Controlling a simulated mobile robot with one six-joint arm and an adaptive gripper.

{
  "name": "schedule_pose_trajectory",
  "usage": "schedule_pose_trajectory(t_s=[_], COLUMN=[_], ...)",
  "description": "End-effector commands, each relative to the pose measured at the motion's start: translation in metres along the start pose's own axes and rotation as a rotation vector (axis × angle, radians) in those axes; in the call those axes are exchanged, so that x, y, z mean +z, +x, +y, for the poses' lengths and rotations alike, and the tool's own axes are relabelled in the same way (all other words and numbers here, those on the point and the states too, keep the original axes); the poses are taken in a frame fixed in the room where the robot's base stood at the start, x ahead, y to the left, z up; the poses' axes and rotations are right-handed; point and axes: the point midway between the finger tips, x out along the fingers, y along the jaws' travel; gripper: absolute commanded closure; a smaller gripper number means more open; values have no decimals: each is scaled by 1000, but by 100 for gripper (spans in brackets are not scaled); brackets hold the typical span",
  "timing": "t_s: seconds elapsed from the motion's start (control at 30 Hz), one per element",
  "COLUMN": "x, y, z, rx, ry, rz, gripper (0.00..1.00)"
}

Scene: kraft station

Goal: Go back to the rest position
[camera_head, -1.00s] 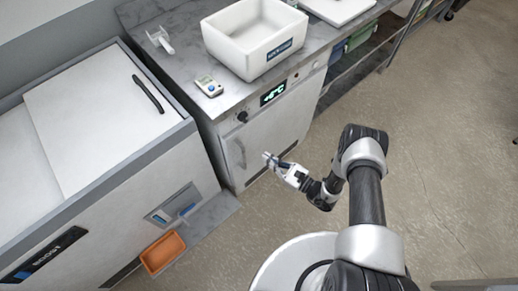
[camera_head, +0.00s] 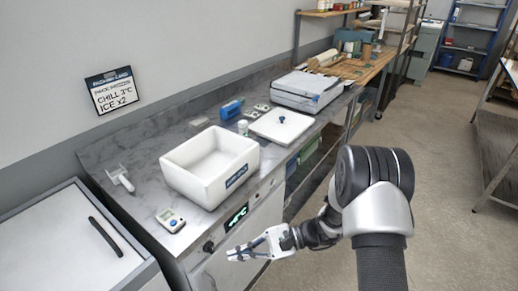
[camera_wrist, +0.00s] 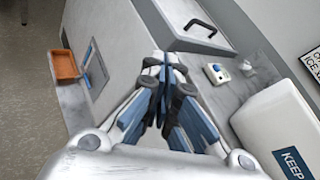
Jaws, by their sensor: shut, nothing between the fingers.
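My gripper (camera_head: 246,254) is in front of the cabinet with the green display, at the lower middle of the head view. Its fingers are shut and hold nothing. In the wrist view my gripper (camera_wrist: 166,62) points toward the chest freezer, its fingertips together. My arm comes in from the lower right of the head view and is bent, with the forearm reaching left. No object touches the fingers in either view.
A white open box (camera_head: 208,168) stands on the grey counter (camera_head: 140,150), with a small meter (camera_head: 171,220) and a white scoop-like tool (camera_head: 121,178) nearby. The chest freezer (camera_head: 60,250) is at left. Floor at right (camera_head: 450,240) is clear.

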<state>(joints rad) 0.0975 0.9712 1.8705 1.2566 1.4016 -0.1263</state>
Motion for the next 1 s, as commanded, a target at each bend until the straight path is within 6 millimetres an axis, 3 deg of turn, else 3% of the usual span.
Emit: schedule_pose_trajectory(t_s=[0.03,0.1,0.4,0.7,1.0], x=[24,50,141,199,232], y=[-8,-16,-65,-126,-187], z=[-2,2,40,88,126], rx=[54,131,431,681,864], ry=[-60,-129,-432,-732,-991], rz=[31,76,327,658,1018], gripper=[100,100,100,100,100])
